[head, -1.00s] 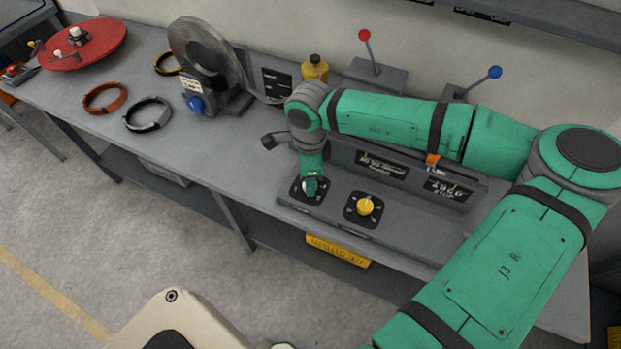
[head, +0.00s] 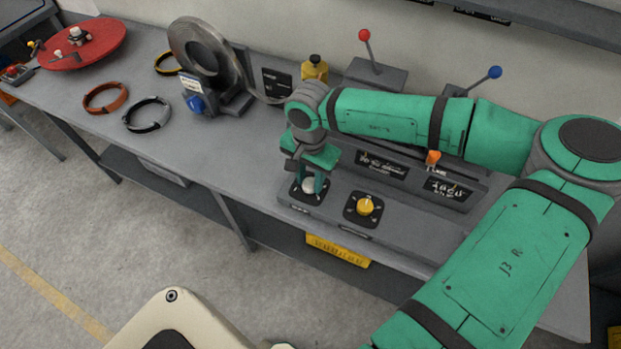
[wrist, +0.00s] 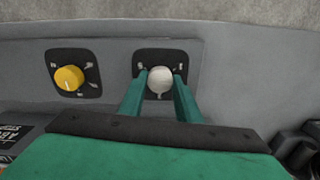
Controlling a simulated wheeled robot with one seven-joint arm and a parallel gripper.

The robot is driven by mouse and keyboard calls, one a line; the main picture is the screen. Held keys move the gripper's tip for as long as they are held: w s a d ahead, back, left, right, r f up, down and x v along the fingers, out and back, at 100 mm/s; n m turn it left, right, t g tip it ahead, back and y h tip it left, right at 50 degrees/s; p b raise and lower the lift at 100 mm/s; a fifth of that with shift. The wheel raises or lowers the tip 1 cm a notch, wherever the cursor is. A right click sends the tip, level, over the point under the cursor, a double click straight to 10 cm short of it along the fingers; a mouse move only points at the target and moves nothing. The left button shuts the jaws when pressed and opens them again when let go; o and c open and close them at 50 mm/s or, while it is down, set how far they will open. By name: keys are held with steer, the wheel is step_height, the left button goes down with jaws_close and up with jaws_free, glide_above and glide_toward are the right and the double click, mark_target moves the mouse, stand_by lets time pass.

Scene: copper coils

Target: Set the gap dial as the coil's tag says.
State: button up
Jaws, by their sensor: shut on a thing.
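The machine's front panel has two dials. A white dial (head: 309,186) sits on a dark square plate at the left, and a yellow dial (head: 365,206) sits to its right. My gripper (head: 313,183) points down over the white dial. In the wrist view, the fingers of my gripper (wrist: 162,86) are shut on the white dial (wrist: 160,80), one on each side. The yellow dial (wrist: 69,78) is untouched to the left there. The coil (head: 206,60) stands on its holder at the back, with a small white tag (head: 190,84) whose writing is too small to read.
A red-knobbed lever (head: 369,52) and a blue-knobbed lever (head: 485,79) stand behind my arm. An orange ring (head: 104,98), a grey ring (head: 147,114) and a red turntable (head: 83,44) are on the bench at left. A yellow bin (head: 338,250) hangs below.

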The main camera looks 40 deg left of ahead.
mark_target(310, 183)
steer(key=n, duration=0.4)
steer(key=shift+n, duration=2)
steer(key=o, duration=1.1)
steer(key=shift+c, duration=0.2)
step_height(310, 183, up, 11)
steer(key=shift+f, duration=0.1)
